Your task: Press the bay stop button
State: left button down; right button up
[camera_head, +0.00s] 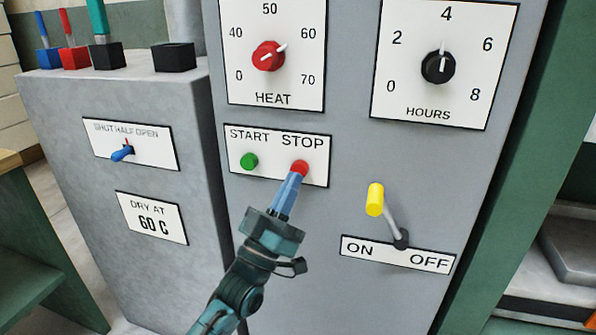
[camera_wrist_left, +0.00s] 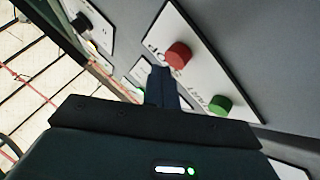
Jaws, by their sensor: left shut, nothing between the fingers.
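The red STOP button (camera_head: 300,167) is on the white START/STOP plate (camera_head: 280,178) on the grey cabinet front. The green START button (camera_head: 249,161) is to its left. My left gripper (camera_head: 291,179) is shut and empty, its blue fingertips just below the red button and overlapping its lower edge in the head view. In the left wrist view the red button (camera_wrist_left: 178,54) is right beside and above the fingertips (camera_wrist_left: 162,74), and the green button (camera_wrist_left: 220,105) is further off. I cannot tell whether the fingertips touch the red button. My right gripper is not in view.
A yellow-tipped lever (camera_head: 375,199) sticks out to the lower right, leaning toward ON. The red HEAT knob (camera_head: 268,56) and black HOURS knob (camera_head: 437,67) are above. A smaller grey cabinet (camera_head: 60,130) with a blue switch (camera_head: 122,153) stands left.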

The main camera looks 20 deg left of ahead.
pick_arm(q)
jog(key=shift+w, duration=0.3)
jog(key=shift+w, duration=0.5)
dwell(0.7)
jog(key=shift+s, duration=0.1)
jog(key=shift+s+p, duration=0.35)
jog(key=shift+s, duration=0.5)
jog(key=s+p, duration=0.2)
jog(key=s, duration=0.3)
jog(key=shift+a, duration=0.1)
jog(key=shift+f, duration=0.1)
dwell(0.6)
